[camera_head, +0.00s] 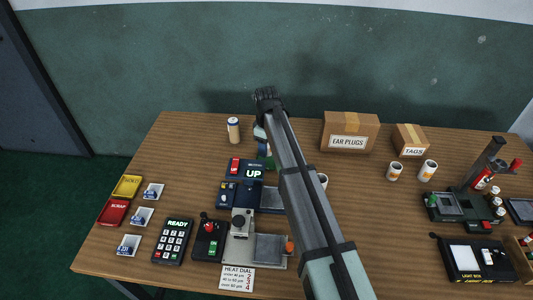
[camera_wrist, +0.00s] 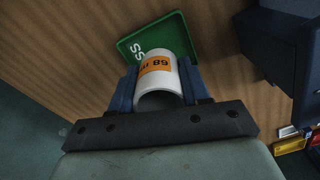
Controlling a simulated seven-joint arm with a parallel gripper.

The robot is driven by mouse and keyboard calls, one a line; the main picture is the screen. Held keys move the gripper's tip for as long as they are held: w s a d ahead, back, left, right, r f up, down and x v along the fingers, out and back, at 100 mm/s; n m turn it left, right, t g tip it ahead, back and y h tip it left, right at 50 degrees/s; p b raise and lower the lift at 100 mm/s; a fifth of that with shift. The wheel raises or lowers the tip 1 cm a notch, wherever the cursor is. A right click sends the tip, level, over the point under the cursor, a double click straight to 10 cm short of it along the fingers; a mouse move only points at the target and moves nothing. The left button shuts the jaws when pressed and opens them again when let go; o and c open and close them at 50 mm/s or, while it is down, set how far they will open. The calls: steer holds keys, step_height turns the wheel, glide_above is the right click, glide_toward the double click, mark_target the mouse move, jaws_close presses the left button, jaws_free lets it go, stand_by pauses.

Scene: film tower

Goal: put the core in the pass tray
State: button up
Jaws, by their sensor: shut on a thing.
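My gripper (camera_wrist: 162,84) is shut on the core (camera_wrist: 158,68), a white hollow cylinder with an orange label reading "89 m". One blue finger is on each side of it. The green pass tray (camera_wrist: 179,27) lies on the table beyond the core in the wrist view, with the letters "SS" showing and the rest covered by the core. In the head view my gripper (camera_head: 260,133) is at the back of the table, mostly behind my arm. A bit of the green tray (camera_head: 264,151) shows just below it; I cannot make out the core there.
A blue "UP" device (camera_head: 248,172) stands just in front of the tray. A white roll with an orange band (camera_head: 233,130) stands to the left. The "EAR PLUGS" box (camera_head: 349,132) is to the right. Yellow hold (camera_head: 127,187) and red scrap (camera_head: 112,212) trays lie far left.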

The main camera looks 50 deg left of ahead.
mark_target(267, 159)
steer(key=shift+f, duration=1.75)
steer(key=shift+f, duration=0.2)
steer(key=o, duration=0.9)
steer(key=shift+c, duration=0.2)
steer(key=shift+r, duration=0.15)
step_height(267, 159, up, 12)
